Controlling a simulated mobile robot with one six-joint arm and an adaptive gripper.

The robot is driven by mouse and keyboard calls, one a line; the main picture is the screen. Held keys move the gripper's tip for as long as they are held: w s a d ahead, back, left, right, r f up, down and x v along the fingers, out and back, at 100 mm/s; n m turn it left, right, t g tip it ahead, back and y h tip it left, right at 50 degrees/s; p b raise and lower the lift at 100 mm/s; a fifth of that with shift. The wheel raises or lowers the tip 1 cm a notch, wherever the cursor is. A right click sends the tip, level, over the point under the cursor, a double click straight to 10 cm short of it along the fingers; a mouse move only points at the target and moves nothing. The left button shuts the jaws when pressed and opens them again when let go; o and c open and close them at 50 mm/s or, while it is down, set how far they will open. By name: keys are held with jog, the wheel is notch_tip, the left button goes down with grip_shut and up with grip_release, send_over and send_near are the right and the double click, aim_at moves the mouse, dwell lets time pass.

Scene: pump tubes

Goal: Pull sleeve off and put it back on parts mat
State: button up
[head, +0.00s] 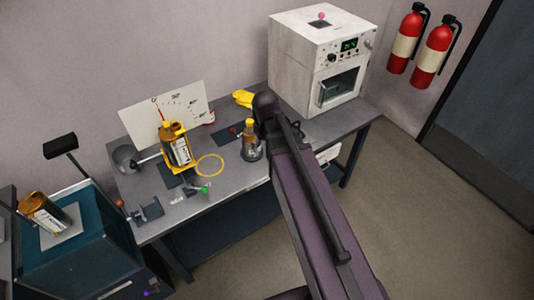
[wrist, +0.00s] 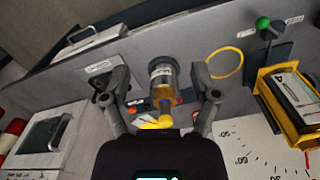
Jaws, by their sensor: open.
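An amber-topped tube in a silvery, labelled lower body (head: 252,153) stands upright on the grey bench, left of my arm's end. In the wrist view the silvery part (wrist: 161,72) and the amber part lie between my fingers. I cannot tell for sure which part is the sleeve. My gripper (wrist: 163,95) is open, with one finger on each side of the tube and visible gaps. In the head view my arm hides the fingers. A dark mat (head: 226,138) lies left of the tube; I cannot tell if it is the parts mat.
A yellow ring (head: 210,165) lies left of the tube, near an amber bottle in a yellow holder (head: 176,150). A dial board (head: 165,108) stands behind. A green-tipped part (head: 204,189) is near the front edge. A white oven (head: 320,65) stands at the right.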

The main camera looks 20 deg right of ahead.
notch_tip(320, 180, up, 4)
jog(key=p, duration=0.3)
send_over(250, 120)
jog(key=shift+s+a+n, duration=0.1)
jog(key=shift+a+n, duration=0.05)
jog(key=shift+n, duration=0.25)
jog(key=shift+f, duration=0.25)
notch_tip(250, 120, down, 13)
jog(key=b, duration=1.3)
jog(key=shift+f, duration=0.2)
grip_shut()
jog(key=shift+r+p, duration=0.6)
jog(key=shift+r, duration=0.2)
dwell(0.7)
